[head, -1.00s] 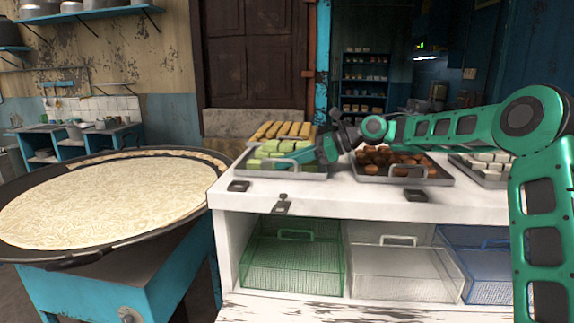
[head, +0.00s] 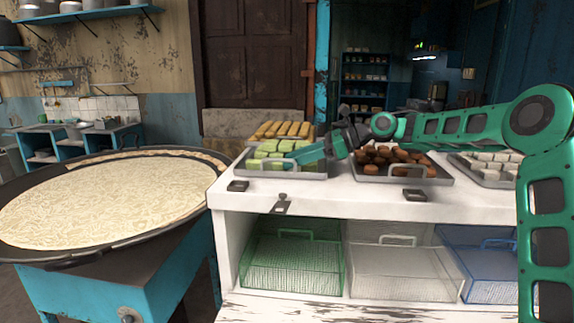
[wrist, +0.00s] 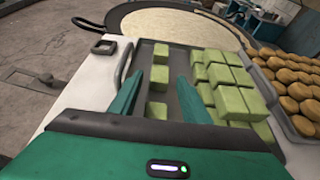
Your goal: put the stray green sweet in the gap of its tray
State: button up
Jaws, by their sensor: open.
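The green sweets (wrist: 222,75) are pale green blocks in a grey metal tray (wrist: 176,58). In the wrist view most are packed together on the right side of the tray, and three stand apart in a line on the left, with bare tray beside and between them. My gripper (wrist: 159,76) is open over the tray, its teal fingers on either side of this line. A lone green sweet (wrist: 157,108) shows between the fingers, nearest the palm. I cannot tell which sweet is the stray one. In the head view my gripper (head: 298,158) hides part of the tray (head: 262,168).
Yellow sweets (head: 282,130) lie behind the green tray. A tray of brown sweets (head: 390,160) and one of white sweets (head: 490,163) stand to its right. A wide pan (head: 100,200) is at left. The white counter's front strip (head: 330,195) is mostly clear.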

jog(key=v, duration=0.9)
jog(key=shift+d, duration=0.2)
